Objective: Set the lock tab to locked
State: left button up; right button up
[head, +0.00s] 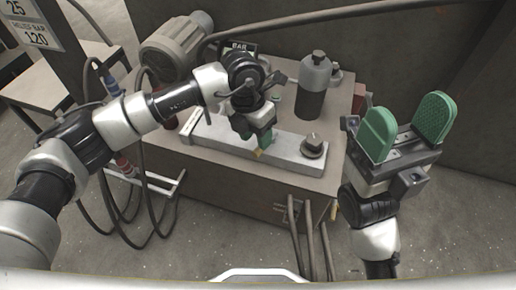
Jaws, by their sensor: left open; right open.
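A pale grey panel (287,153) lies on top of a brown cabinet, with a dark round knob (313,144) near its right end. A small yellow piece (258,154) shows at the panel's front, just below my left gripper (254,138). I cannot tell whether it is the lock tab. I cannot tell whether the fingers touch anything. My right gripper (406,126) is open and empty, pointing up to the right of the cabinet.
A grey bottle (314,86) stands behind the panel on the cabinet (225,175). A beige motor (177,45) is at the back left. Cables and a white frame are left of the cabinet, and hoses hang at its front. The floor at the right is clear.

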pick_arm(q)
jog(key=shift+s+d+f+b, duration=0.15)
jog(key=shift+f+b, duration=0.1)
jog(key=shift+f, duration=0.55)
jog(key=shift+s+d+f+b, duration=0.1)
jog(key=shift+f+b, duration=0.1)
jog(key=shift+f, duration=0.6)
grip_shut()
